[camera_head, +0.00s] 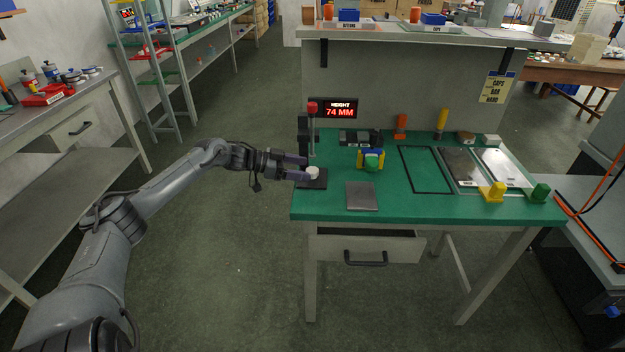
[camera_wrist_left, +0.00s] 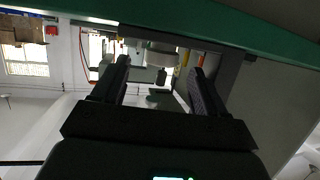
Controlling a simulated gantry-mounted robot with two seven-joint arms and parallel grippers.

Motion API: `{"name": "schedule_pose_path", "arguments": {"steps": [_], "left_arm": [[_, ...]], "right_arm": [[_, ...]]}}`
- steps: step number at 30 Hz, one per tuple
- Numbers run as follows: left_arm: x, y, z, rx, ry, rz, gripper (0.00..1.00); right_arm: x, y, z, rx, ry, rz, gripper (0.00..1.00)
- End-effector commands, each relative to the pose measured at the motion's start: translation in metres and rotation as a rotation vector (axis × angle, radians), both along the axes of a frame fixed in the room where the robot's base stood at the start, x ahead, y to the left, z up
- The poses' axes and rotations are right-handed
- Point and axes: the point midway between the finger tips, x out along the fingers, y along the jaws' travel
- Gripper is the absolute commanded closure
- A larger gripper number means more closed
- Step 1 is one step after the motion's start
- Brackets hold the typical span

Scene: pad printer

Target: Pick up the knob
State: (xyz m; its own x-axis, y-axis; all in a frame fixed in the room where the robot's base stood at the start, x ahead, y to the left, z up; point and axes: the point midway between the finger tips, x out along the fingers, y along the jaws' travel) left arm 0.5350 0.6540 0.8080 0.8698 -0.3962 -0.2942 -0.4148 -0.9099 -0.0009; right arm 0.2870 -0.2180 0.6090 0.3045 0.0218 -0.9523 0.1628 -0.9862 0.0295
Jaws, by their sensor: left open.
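A small white knob (camera_head: 313,171) stands on the dark plate (camera_head: 318,183) of the height gauge at the left edge of the green table. My left gripper (camera_head: 301,168) comes in level from the left, its two fingers apart and around or just short of the knob. In the left wrist view the pale knob (camera_wrist_left: 160,57) shows between and beyond the open fingertips (camera_wrist_left: 160,68). I cannot tell whether either finger touches it. My right gripper is not in view.
The gauge post with a red top (camera_head: 312,107) stands just behind the knob, beside a display (camera_head: 333,108) reading 74 MM. A blue, yellow and green fixture (camera_head: 371,160) and a grey plate (camera_head: 362,196) are to the right. The green table (camera_head: 410,207) has free room at its front.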

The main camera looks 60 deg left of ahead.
Motion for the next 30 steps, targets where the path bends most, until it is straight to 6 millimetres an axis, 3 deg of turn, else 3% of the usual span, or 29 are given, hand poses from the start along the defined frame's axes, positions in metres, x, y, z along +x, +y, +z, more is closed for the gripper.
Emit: {"name": "schedule_pose_path", "arguments": {"steps": [6,17,30], "left_arm": [[0.013,-0.006,-0.005,0.000,0.000,0.000,0.27],[0.016,-0.007,-0.005,0.000,0.002,0.001,0.27],[0.016,-0.007,-0.005,0.000,0.001,0.000,0.91]], "right_arm": [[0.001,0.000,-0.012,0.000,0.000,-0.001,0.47],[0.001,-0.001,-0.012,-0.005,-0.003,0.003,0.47],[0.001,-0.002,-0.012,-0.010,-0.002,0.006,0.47]]}}
